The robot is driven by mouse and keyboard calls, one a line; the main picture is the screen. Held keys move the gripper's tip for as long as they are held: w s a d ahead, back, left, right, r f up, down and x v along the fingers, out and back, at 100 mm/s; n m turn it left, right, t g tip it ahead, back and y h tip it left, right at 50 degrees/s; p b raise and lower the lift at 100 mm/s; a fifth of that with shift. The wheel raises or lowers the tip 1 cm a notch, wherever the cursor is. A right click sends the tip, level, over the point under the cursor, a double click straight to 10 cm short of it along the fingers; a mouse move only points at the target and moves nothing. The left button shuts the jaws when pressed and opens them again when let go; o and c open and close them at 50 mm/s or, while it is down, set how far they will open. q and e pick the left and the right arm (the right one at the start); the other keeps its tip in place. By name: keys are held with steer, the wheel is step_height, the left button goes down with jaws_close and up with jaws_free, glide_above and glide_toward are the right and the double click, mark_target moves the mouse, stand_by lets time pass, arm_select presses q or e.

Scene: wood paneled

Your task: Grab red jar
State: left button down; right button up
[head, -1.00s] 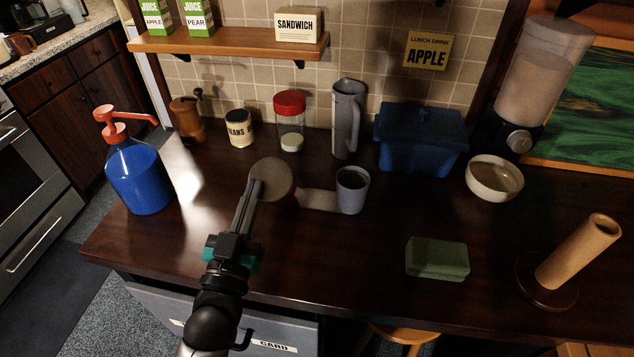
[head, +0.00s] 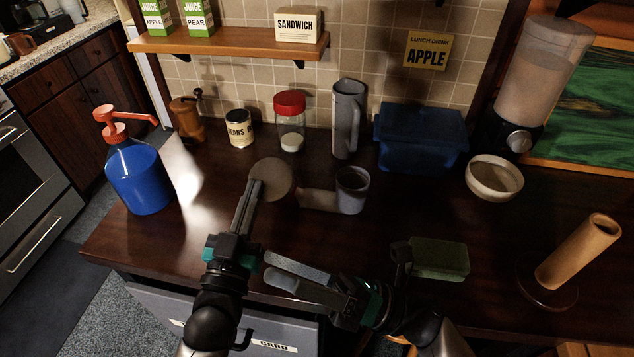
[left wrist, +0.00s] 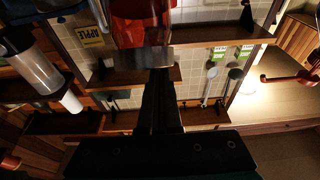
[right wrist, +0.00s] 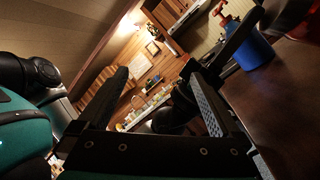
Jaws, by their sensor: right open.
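A clear jar with a red lid (head: 290,122) and pale contents stands upright at the back of the dark counter. My left gripper (head: 253,187) is in front of it, apart from it, with its fingers close together. A round brown disc (head: 272,178) shows at its fingertips; whether it is gripped I cannot tell. In the left wrist view, something red and glassy (left wrist: 142,25) appears beyond the fingers (left wrist: 160,75). My right gripper (head: 295,277) is open over the front edge; its spread fingers (right wrist: 160,85) show in the right wrist view.
A beans can (head: 239,128) and grey pitcher (head: 346,120) flank the jar. A blue pump bottle (head: 138,178), grey cup (head: 352,190), blue box (head: 420,140), pale bowl (head: 494,178) and green block (head: 440,260) stand around. A wooden shelf (head: 230,41) overhangs the back.

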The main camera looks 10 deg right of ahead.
steer(key=w+r+n+g+h, duration=0.1)
steer(key=w+n+g+h, duration=0.1)
steer(key=w+n, duration=0.45)
steer(key=n+t+h, duration=0.2)
steer(key=n+h, duration=0.5)
steer(key=n, duration=0.2)
glide_toward(293, 183)
steer(key=shift+m, duration=0.25)
steer(key=x, duration=0.5)
steer(key=shift+a+r, duration=0.25)
steer(key=shift+a, duration=0.15)
steer(key=shift+w+d+f, duration=0.1)
steer(key=shift+d+f, duration=0.2)
steer(key=shift+f, duration=0.05)
steer(key=x, duration=1.2)
steer(key=shift+f, duration=0.15)
